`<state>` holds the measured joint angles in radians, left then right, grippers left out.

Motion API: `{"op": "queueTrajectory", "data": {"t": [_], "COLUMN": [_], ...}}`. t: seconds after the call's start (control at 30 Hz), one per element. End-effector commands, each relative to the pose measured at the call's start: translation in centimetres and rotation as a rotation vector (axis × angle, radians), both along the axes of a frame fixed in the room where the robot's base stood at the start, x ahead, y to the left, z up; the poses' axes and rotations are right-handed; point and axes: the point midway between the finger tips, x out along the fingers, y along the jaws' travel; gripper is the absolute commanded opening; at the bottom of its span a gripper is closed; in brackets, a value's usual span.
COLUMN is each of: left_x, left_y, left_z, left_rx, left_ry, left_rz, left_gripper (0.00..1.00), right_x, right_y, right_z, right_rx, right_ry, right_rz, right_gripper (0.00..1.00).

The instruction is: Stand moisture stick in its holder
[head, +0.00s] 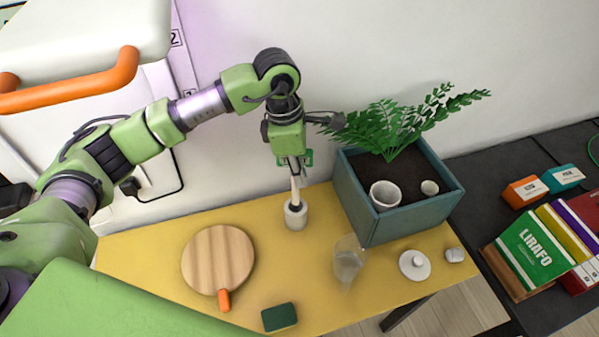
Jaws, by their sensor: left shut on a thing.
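My left gripper (293,164) points down above the yellow table and is shut on the moisture stick. The moisture stick (296,190) is pale, thin and close to upright, and its upper part is partly hidden by the gripper. Its lower end meets the mouth of a small whitish cylindrical holder (296,217). I cannot tell how deep the tip sits in it. The holder stands near the back edge of the table, left of the planter. My right gripper is not in view.
The yellow table (150,255) bears a round wooden board (215,258), a dark green sponge-like block (279,317), a clear glass (347,262) and a white lidded dish (414,265). A teal planter (390,228) with a fern stands close right of the holder.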

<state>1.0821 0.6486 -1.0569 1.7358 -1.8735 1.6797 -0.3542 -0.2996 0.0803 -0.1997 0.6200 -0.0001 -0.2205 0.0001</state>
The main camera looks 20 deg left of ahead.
Motion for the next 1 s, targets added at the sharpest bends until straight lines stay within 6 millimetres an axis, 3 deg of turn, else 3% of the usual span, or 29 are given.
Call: {"op": "queueTrajectory", "data": {"t": [1.0], "left_x": [0.0], "left_y": [0.0], "left_z": [-2.2], "left_rx": [0.000], "left_ry": [-0.001], "left_rz": [0.000], "left_gripper": [0.00], "right_x": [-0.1], "right_y": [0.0], "right_z": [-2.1], "right_rx": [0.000], "right_ry": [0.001], "right_rz": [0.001], "right_gripper": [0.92]}}
